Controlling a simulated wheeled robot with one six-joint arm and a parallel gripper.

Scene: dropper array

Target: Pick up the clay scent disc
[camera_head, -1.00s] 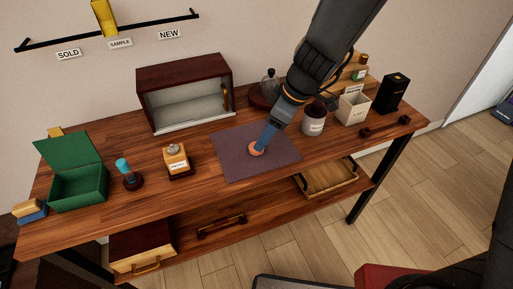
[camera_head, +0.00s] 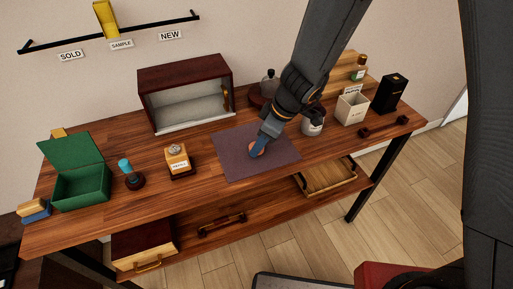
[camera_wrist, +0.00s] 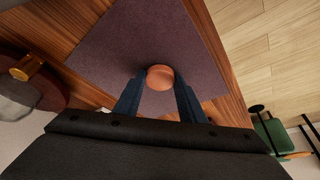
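The clay scent disc (camera_head: 258,149) is a small orange-brown round piece lying on the purple-grey mat (camera_head: 229,160). In the wrist view the disc (camera_wrist: 160,77) sits between the tips of my two blue fingers. My gripper (camera_wrist: 160,85) reaches down to the mat with its fingers apart, one on each side of the disc. Its fingers also show in the head view (camera_head: 260,146), where they partly cover the disc. I cannot tell whether the fingertips touch the disc.
A glass dome on a round dark base (camera_head: 268,88) and a pale jar (camera_head: 312,126) stand behind the mat. A wooden cabinet (camera_head: 185,72) is at the back. Bare table lies left of the mat.

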